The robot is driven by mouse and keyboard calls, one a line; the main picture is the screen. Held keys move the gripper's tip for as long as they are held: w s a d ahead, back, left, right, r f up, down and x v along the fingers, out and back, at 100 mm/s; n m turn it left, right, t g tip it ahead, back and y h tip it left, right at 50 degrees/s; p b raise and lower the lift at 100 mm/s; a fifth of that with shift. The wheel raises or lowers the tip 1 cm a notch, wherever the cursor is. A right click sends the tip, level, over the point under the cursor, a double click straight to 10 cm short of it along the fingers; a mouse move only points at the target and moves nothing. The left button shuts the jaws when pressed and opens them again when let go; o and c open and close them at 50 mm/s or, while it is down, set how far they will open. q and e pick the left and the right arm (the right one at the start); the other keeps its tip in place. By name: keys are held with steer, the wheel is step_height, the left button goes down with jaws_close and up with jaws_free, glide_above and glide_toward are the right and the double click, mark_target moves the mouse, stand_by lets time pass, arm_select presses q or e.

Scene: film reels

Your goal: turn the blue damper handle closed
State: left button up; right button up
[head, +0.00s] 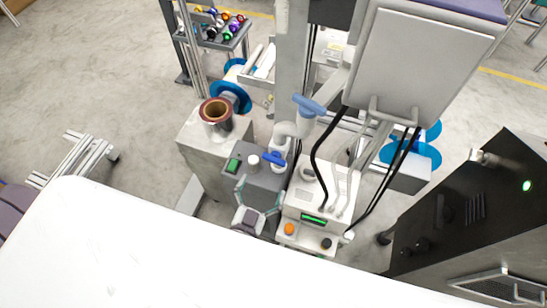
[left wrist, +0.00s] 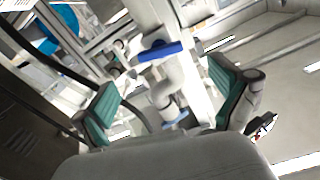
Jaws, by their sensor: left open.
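The blue damper handle (head: 273,158) is a small bar on a white pipe behind the grey box in the head view. In the left wrist view a blue bar (left wrist: 158,52), which looks like this handle, lies across the white pipe, beyond and between my fingers. My left gripper (head: 261,184) is open, with its teal-padded fingers spread in front of the handle and apart from it. It also shows in the left wrist view (left wrist: 162,75), with nothing between the pads. My right gripper is not in view.
A grey box with a green button (head: 234,165) and a white knob (head: 253,162) is close to the left gripper. A white control unit (head: 318,205) with black cables stands right of it. A blue-rimmed pipe end (head: 309,104) rises behind.

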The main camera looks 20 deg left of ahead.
mark_target(273, 162)
arm_select(q)
steer(key=w, duration=0.8)
steer(key=shift+w+d+p, duration=0.15)
steer(key=shift+w+p, duration=0.15)
steer(key=shift+p, duration=0.05)
steer(key=c, duration=1.2)
steer(key=shift+o, duration=0.2)
steer(key=shift+n, duration=1.4)
steer(key=o, duration=1.2)
steer(key=shift+c, duration=0.2)
